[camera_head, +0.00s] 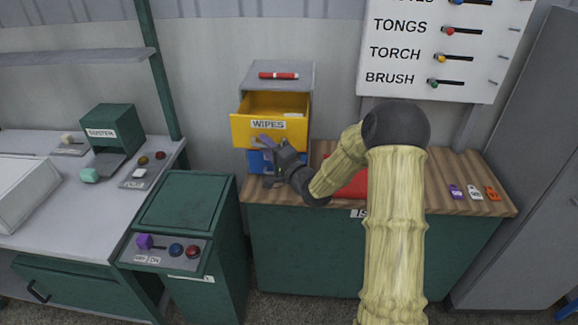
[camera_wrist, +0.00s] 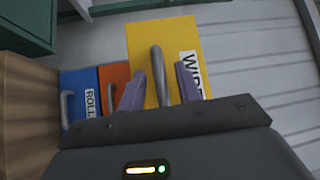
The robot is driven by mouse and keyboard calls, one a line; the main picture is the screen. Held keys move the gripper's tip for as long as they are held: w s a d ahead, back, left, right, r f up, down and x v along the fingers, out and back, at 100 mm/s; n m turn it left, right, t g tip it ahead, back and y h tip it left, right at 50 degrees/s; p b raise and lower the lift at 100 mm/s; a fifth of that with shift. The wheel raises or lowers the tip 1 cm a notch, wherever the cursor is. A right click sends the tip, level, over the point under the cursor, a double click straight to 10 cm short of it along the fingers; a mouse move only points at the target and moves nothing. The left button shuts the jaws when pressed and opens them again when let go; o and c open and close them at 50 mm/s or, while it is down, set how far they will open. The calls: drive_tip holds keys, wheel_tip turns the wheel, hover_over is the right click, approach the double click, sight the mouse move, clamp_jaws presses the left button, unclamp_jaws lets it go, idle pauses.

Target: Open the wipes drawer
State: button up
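The yellow wipes drawer (camera_head: 262,128) stands pulled out of the grey cabinet (camera_head: 300,78), and its inside shows from above in the head view. In the wrist view its yellow front (camera_wrist: 180,35) carries a partly hidden label and a grey bar handle (camera_wrist: 157,65). My gripper (camera_head: 264,143) is just in front of and below the label in the head view. In the wrist view my gripper (camera_wrist: 160,82) has its purple fingers apart, one on each side of the handle, with yellow visible between the handle and each finger.
In the wrist view an orange drawer (camera_wrist: 117,78) and a blue drawer (camera_wrist: 85,80) with its own handle sit beside the yellow front. A red marker (camera_head: 279,76) lies on the cabinet. The wooden counter (camera_head: 455,200) holds small labelled items at right. A green bin (camera_head: 185,200) stands at left.

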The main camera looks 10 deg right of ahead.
drive_tip(key=b+v, duration=0.3)
drive_tip(key=v, duration=1.3)
drive_tip(key=shift+d+b, duration=0.25)
drive_tip(key=shift+b, duration=0.05)
drive_tip(key=shift+s+a+f, duration=0.1)
drive_tip(key=shift+a+f, duration=0.05)
drive_tip(key=shift+f, duration=0.05)
drive_tip(key=shift+s, duration=0.15)
